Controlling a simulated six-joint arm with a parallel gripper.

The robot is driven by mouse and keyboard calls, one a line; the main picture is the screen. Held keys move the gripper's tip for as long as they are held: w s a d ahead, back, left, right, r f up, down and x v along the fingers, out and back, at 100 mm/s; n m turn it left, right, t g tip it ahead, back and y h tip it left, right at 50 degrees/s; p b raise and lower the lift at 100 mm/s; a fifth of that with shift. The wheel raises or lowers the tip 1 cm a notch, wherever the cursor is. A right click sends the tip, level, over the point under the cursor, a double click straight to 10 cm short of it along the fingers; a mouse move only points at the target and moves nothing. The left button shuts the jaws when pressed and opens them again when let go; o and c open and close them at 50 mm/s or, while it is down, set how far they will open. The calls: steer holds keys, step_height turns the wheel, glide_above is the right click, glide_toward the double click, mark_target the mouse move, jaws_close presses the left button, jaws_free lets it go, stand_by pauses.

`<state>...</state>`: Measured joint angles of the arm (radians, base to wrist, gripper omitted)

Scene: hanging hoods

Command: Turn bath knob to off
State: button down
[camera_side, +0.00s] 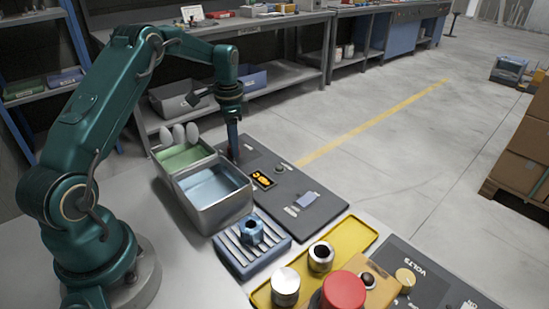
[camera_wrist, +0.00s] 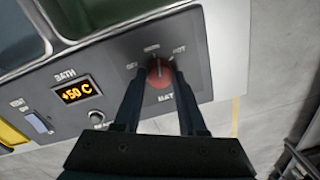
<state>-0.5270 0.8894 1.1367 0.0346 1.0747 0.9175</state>
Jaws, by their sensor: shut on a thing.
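The bath knob (camera_wrist: 160,71) is red and round, on a dark grey panel. In the wrist view its pale pointer line appears to point up toward the label at its top, which seems to read WARM. HOT is at its upper right; a label at its left is partly covered by a finger. My gripper (camera_wrist: 157,78) has a finger on each side of the knob and is shut on it. In the side view my gripper (camera_side: 234,155) reaches straight down to the panel's far end and hides the knob. The BATH display (camera_wrist: 77,92) reads +50 C in orange.
An open metal bath (camera_side: 213,190) with a green section and pale oval pieces stands left of the panel (camera_side: 308,215). A small black knob (camera_wrist: 97,117) and a blue-grey switch (camera_side: 307,199) sit on the panel. A blue slotted block (camera_side: 262,256) and yellow tray (camera_side: 352,240) are nearer the camera.

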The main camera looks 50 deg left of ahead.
steer(key=n, duration=1)
steer(key=shift+w+n, duration=0.1)
steer(key=shift+n, duration=0.3)
steer(key=shift+a+n+g, duration=0.1)
steer(key=shift+n+g, duration=0.2)
steer(key=shift+n, duration=1.6)
steer(key=shift+c, duration=2.3)
jaws_free()
steer(key=shift+w+r, duration=0.1)
steer(key=shift+r, duration=2.45)
